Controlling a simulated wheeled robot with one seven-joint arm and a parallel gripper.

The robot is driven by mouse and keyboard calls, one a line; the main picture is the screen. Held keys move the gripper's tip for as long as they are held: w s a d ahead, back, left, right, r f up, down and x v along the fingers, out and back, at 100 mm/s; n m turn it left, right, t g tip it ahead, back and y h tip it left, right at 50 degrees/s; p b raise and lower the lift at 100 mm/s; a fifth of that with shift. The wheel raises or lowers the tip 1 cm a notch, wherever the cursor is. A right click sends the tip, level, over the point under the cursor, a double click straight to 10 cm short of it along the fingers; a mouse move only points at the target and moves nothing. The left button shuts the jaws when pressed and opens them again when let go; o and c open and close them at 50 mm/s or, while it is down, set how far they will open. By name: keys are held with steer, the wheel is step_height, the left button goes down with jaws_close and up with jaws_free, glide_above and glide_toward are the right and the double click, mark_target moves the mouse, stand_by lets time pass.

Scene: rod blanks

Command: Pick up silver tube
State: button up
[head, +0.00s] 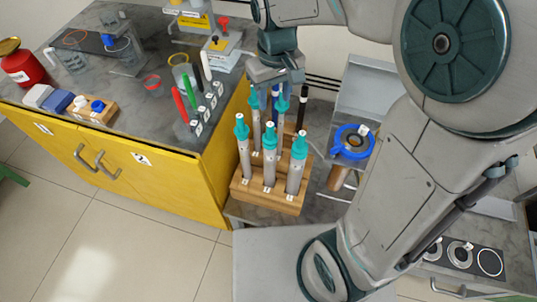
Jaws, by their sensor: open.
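A wooden rack (262,197) stands on a grey surface right of the yellow cabinet. It holds several upright silver tubes with teal tops, among them a front left tube (244,158), a front middle tube (269,172) and a front right tube (294,178). More tubes stand behind, including a back tube (256,127), and a black rod (301,110) is at the back right. My gripper (277,84) is open, pointing down over the back of the rack. It partly hides the back tubes' tops; I cannot tell whether it touches them.
A blue ring-shaped object (353,142) lies right of the rack. A red container (21,66) and small blocks are at far left. The floor (150,235) in front is clear.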

mark_target(270, 124)
steer(key=f, duration=0.9)
steer(key=shift+w+a+b, duration=0.15)
steer(key=shift+a+b, duration=0.1)
steer(key=shift+b, duration=0.05)
steer(key=shift+w+a+f, duration=0.1)
steer(key=shift+f, duration=1.2)
steer(key=shift+w+a+f, duration=0.1)
steer(key=shift+f, duration=1.2)
jaws_close()
